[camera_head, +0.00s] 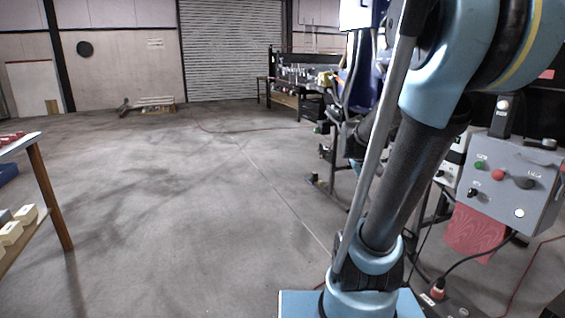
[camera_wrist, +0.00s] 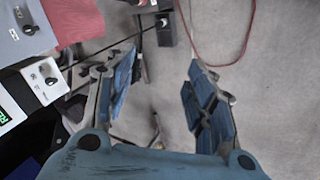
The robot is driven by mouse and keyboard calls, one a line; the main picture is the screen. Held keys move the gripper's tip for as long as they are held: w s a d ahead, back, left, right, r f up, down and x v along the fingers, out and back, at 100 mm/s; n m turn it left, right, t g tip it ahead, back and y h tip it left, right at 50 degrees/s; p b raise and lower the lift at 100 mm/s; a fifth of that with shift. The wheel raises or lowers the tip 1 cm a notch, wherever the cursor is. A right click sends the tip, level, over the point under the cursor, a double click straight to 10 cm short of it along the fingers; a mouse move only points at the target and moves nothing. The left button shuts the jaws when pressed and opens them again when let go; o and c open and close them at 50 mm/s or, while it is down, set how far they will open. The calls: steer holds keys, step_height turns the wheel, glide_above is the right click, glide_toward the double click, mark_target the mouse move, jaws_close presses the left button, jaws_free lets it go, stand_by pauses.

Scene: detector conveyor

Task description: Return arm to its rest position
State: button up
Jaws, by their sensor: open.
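My arm (camera_head: 400,185) rises from its blue base in the head view and bends over toward the upper right. My gripper is out of the head view. In the wrist view my gripper (camera_wrist: 160,85) is open, its two blue-padded fingers wide apart. Nothing is held between the fingers. Bare concrete floor shows between and beyond them.
A grey control box (camera_head: 512,182) with buttons stands close to my arm at the right, with a red cloth (camera_head: 473,232) below it. A wooden-legged table (camera_head: 52,200) is at the left edge. A workbench (camera_head: 290,98) stands at the back. Open floor (camera_head: 190,210) lies at centre left.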

steer(key=s+a+f+y, duration=0.2)
steer(key=s+a+f, duration=0.1)
steer(key=s+a, duration=0.3)
steer(key=s+a+f+y, duration=0.3)
steer(key=s+a, duration=0.3)
steer(key=s, duration=0.2)
steer(key=shift+a+f, duration=0.3)
steer(key=shift+f, duration=0.1)
